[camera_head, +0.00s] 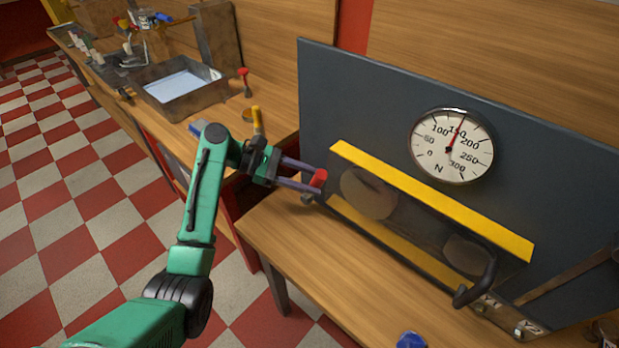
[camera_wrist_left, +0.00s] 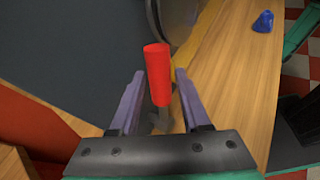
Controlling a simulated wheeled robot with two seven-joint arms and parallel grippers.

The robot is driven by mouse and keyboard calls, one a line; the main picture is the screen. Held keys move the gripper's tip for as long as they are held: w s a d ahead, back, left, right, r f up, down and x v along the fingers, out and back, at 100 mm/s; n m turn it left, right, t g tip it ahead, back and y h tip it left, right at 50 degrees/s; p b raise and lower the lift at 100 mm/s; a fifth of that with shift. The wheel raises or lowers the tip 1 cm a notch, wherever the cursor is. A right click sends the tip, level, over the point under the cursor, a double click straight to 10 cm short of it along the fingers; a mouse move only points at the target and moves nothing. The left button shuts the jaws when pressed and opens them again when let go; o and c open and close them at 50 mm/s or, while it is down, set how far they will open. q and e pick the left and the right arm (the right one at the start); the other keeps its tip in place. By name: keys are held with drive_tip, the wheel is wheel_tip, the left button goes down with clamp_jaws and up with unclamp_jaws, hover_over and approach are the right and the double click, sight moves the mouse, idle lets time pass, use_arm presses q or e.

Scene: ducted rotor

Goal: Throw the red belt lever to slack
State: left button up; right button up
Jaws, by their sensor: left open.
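The red belt lever (camera_head: 319,179) sticks out at the left end of the yellow-edged belt housing (camera_head: 430,200). In the left wrist view its red grip (camera_wrist_left: 157,68) stands between the two purple fingers, with a grey stem below it. My left gripper (camera_head: 303,179) is open around the lever, with a gap visible on both sides of it. Two round pulley shapes (camera_head: 368,193) show dimly inside the housing. The round dial (camera_head: 452,146) on the dark panel has its red needle near 150. My right gripper is not in view.
The dark panel (camera_head: 350,105) stands close behind the lever. A black crank handle (camera_head: 478,283) juts out at the housing's right end. A blue object (camera_head: 411,340) lies at the table's front edge. A metal tray (camera_head: 182,88) and tools sit on the left bench.

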use_arm(q)
drive_tip(key=shift+d, duration=0.1)
clamp_jaws()
idle(1.2)
